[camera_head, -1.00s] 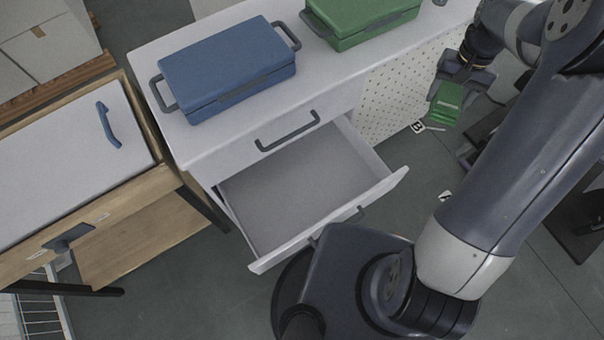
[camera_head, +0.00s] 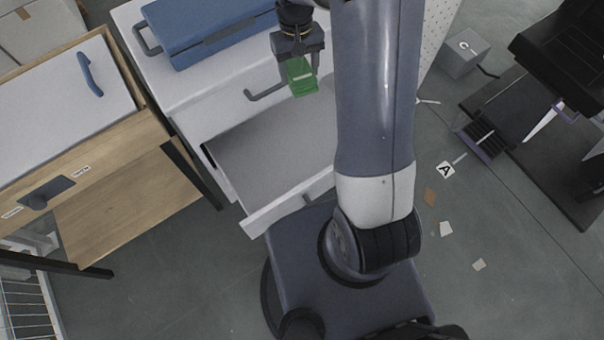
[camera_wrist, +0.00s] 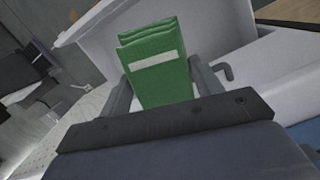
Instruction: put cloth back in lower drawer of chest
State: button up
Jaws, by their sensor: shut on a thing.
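A folded green cloth with a pale stripe (camera_head: 301,76) is held in my gripper (camera_head: 300,62), above the open lower drawer's back part. In the wrist view the cloth (camera_wrist: 157,65) sits between the two fingers of my gripper (camera_wrist: 158,90). The white chest (camera_head: 190,95) stands left of my arm. Its lower drawer (camera_head: 262,160) is pulled open and the visible part of its floor is empty. My arm hides the drawer's right side. The upper drawer is shut, its dark handle (camera_head: 262,96) just left of the cloth.
A blue case (camera_head: 205,35) lies on the chest top. A wooden workbench (camera_head: 110,150) stands to the left. A grey box marked C (camera_head: 462,52) and a dark chair (camera_head: 565,60) are at the right. Paper scraps lie on the floor at right.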

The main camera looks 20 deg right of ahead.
aim_at(305, 168)
jog(key=s+f+n+b, duration=0.1)
jog(key=f+b, duration=0.9)
jog(key=f, duration=0.4)
jog(key=s+f+b, duration=0.2)
jog(key=f+b, duration=0.8)
jog(key=f, duration=0.3)
jog(key=s+f+n+b, duration=0.1)
jog(key=s+f+b, duration=0.1)
jog(key=f+b, duration=0.9)
jog(key=shift+s+f+n, duration=0.2)
jog(key=shift+f+n, duration=0.1)
jog(key=shift+f, duration=1.5)
jog(key=shift+f, duration=0.1)
jog(key=o, duration=0.9)
jog(key=shift+o, duration=0.2)
notch_tip(305, 168, up, 12)
jog(key=w+p, duration=0.1)
jog(key=p, duration=0.3)
jog(key=shift+w+a+p, duration=0.15)
jog(key=shift+w+p, duration=0.05)
jog(key=shift+p, duration=0.1)
